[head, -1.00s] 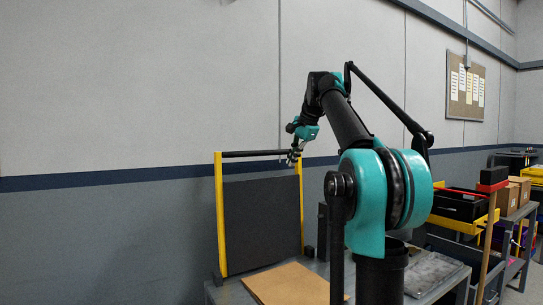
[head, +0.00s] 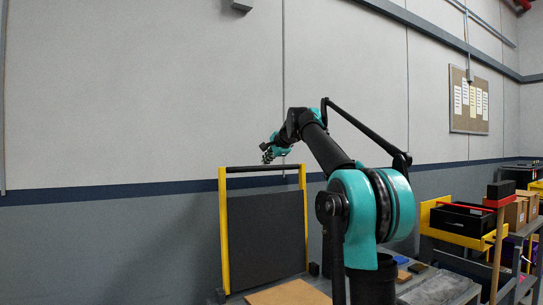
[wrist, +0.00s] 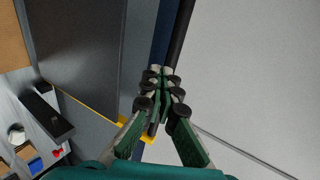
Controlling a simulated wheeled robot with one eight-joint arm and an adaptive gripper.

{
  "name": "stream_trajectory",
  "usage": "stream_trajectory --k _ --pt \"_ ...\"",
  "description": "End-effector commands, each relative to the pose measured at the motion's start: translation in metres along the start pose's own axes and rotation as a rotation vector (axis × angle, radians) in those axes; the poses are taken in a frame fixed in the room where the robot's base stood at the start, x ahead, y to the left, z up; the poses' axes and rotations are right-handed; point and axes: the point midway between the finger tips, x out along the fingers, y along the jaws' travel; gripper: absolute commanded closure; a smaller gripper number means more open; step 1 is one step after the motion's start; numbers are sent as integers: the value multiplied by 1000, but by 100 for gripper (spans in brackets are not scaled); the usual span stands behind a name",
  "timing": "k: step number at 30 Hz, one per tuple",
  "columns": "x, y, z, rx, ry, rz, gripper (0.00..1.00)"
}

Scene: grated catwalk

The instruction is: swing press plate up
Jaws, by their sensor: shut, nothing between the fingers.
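The press plate is a dark grey panel (head: 267,238) that stands upright between two yellow side arms (head: 223,230), with a black bar (head: 262,168) across their tops. In the wrist view the panel (wrist: 85,50) is at upper left, and the bar (wrist: 181,38) runs down from the top edge towards my fingertips. My gripper (head: 268,153) is shut and empty. In the head view it shows just above the middle of the bar. In the wrist view my fingertips (wrist: 160,76) appear near the bar; I cannot tell if they touch it.
A brown board (head: 290,293) lies on the grey bench in front of the panel. Small blocks, one blue (head: 401,260), lie to the right. A black bin (head: 462,220) on a yellow shelf stands farther right.

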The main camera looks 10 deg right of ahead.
Motion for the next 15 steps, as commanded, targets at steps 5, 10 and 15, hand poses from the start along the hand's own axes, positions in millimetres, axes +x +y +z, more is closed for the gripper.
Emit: stream_trajectory --k 5,10,15 --pt "28 0 0 -2 1 0 100" --pt "42 0 0 -1 0 0 100" --pt "46 0 0 -1 0 0 100"
